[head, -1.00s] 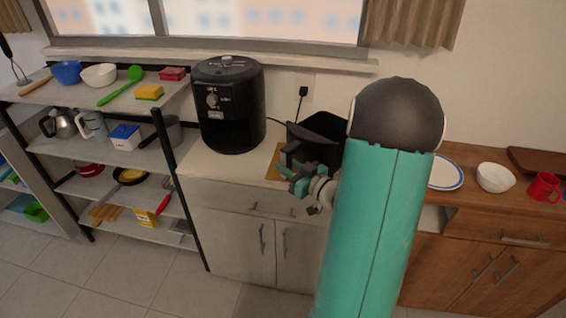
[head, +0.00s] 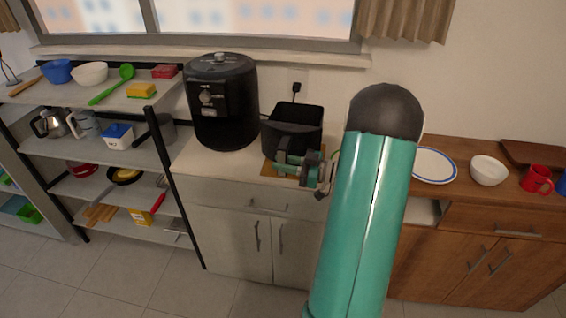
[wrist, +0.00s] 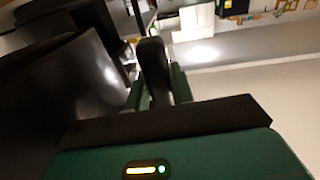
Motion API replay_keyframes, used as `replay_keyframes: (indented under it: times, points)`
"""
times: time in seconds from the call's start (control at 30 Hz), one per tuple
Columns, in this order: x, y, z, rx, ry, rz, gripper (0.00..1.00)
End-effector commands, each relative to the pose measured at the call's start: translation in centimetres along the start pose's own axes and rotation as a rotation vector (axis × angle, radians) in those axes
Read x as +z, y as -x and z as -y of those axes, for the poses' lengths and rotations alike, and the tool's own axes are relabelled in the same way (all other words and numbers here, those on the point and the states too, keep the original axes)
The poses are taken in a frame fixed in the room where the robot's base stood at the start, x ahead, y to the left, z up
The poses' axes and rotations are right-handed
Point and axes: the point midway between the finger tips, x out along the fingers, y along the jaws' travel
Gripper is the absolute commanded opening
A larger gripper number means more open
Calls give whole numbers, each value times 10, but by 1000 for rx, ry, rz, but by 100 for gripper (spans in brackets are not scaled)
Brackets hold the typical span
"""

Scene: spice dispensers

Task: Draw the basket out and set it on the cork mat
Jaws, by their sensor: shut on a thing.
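The black basket (head: 292,136) is out of the black air fryer (head: 222,105) and stands apart, to its right, with its open top up. It is over the cork mat (head: 268,171), whose front and left edges show beneath it. I cannot tell whether its bottom touches the mat. My gripper (head: 290,163) is shut on the basket's handle at its front side. In the wrist view the dark handle (wrist: 154,70) sits between the green fingers, and the glossy basket wall (wrist: 75,85) fills the left. My arm hides part of the counter to the right.
A shelf rack (head: 85,155) with kitchenware stands left of the counter (head: 190,165). A wall socket with a plug (head: 297,86) is behind the basket. A wooden cabinet to the right holds a plate (head: 434,165), white bowl (head: 489,170) and red mug (head: 537,179).

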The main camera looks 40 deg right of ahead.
Motion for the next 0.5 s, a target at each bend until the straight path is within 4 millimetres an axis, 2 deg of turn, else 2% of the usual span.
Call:
replay_keyframes:
  times: [0.5]
  points:
    - [34,0,0,10,-1,-1,0]
